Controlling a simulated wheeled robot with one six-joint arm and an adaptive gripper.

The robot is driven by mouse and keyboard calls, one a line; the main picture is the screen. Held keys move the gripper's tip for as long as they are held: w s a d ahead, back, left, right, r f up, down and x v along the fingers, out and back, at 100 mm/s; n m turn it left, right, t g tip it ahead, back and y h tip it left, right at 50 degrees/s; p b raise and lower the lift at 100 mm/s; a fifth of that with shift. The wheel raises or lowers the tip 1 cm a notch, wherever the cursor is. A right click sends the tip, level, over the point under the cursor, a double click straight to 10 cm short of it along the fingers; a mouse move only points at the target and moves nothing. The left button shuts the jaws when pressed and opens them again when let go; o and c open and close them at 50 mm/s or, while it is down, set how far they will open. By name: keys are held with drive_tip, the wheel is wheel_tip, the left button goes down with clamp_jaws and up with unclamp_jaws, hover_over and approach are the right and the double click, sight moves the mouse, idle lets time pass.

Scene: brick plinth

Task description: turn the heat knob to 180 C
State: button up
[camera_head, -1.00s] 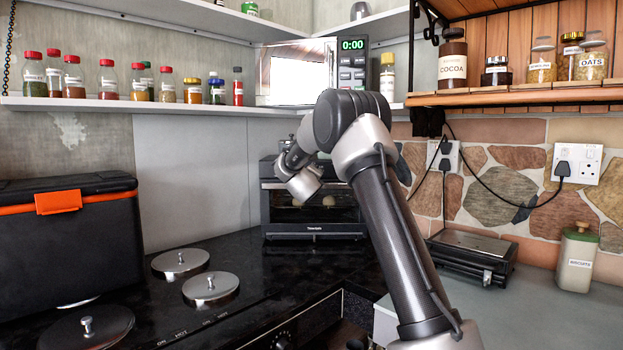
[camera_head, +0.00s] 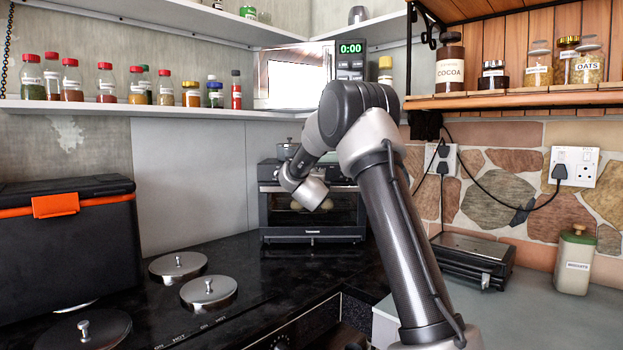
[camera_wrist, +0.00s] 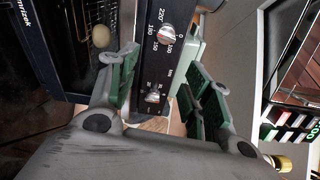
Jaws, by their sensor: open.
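The oven (camera_head: 313,232) stands in the back corner of the counter in the head view. In the wrist view its dark control panel appears turned on its side, with the silvery heat knob (camera_wrist: 167,35) beside the marks 220, 180, 150 and 100. The knob's exact pointer setting is too small to read. A second knob (camera_wrist: 152,97), with a MIN scale, sits lower on the panel. My gripper (camera_wrist: 160,72) is open and empty, its green-padded fingers on either side of the panel in this view. I see no contact with the heat knob. In the head view my arm hides the fingers.
A black-and-orange case (camera_head: 62,245) and hob lids (camera_head: 209,292) are to the left. A flat black appliance (camera_head: 473,259) and biscuit tin (camera_head: 574,262) stand right. The microwave (camera_head: 296,77) is on the shelf above. A round pale item (camera_wrist: 99,37) shows behind the oven glass.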

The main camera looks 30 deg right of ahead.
drive_tip(key=w+d+n, duration=0.1)
drive_tip(key=w+n, duration=0.2)
drive_tip(key=n, duration=0.4)
drive_tip(key=w+d+n+y, duration=0.1)
drive_tip(key=w+n, duration=0.2)
drive_tip(key=n, duration=0.3)
drive_tip(key=w+n+y, duration=0.1)
drive_tip(key=w+n, duration=0.2)
drive_tip(key=n, duration=0.4)
drive_tip(key=shift+w+d+r+n+t, duration=0.2)
drive_tip(key=shift+w+d+n+t, duration=0.1)
drive_tip(key=shift+d+t, duration=0.1)
drive_tip(key=shift+c, duration=0.2)
drive_tip(key=shift+s, duration=0.1)
drive_tip(key=c, duration=1)
